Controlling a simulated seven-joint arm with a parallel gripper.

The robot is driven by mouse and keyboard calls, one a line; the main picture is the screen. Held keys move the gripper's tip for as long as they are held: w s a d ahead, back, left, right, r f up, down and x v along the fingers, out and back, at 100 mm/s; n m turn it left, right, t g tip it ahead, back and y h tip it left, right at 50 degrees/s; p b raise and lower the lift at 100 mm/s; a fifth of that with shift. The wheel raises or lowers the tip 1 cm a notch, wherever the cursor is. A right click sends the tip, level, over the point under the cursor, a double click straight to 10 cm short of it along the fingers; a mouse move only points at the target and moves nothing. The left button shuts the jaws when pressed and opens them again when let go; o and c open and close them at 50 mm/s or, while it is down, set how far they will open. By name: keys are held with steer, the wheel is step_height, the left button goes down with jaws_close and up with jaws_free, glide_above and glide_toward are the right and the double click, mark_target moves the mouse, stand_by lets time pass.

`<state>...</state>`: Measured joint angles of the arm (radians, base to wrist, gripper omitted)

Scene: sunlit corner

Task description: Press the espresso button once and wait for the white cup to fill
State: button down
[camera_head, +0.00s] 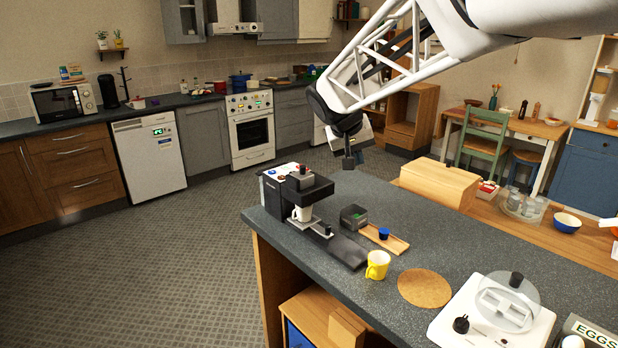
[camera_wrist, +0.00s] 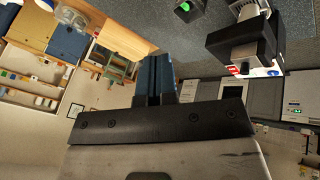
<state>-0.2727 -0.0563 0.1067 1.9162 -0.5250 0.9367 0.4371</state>
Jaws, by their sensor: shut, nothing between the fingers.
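The black espresso machine (camera_head: 286,190) stands on the dark counter near its left end. Small coloured buttons show on its light top panel (camera_head: 283,169). The white cup (camera_head: 302,213) stands upright under the machine's spout; its inside is hidden. My gripper (camera_head: 348,162) is shut and empty, above the counter, to the right of the machine and apart from it. In the wrist view the fingers (camera_wrist: 156,80) are together, and the machine (camera_wrist: 240,47) shows at upper right with its coloured panel (camera_wrist: 258,71).
A white appliance (camera_head: 490,315) stands further right.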

steer(key=w+a+f+t, duration=0.1)
steer(key=w+a, duration=0.9)
steer(key=w, duration=0.3)
steer(key=n+t+h, duration=0.1)
steer(key=t, duration=0.1)
glide_above(280, 177)
step_height(280, 177, down, 4)
steer(key=shift+w+r, duration=0.15)
steer(key=shift+w, duration=0.05)
steer(key=shift+f, duration=0.25)
steer(key=shift+f, duration=4.15)
steer(key=shift+f, duration=0.8)
steer(key=shift+r, duration=0.75)
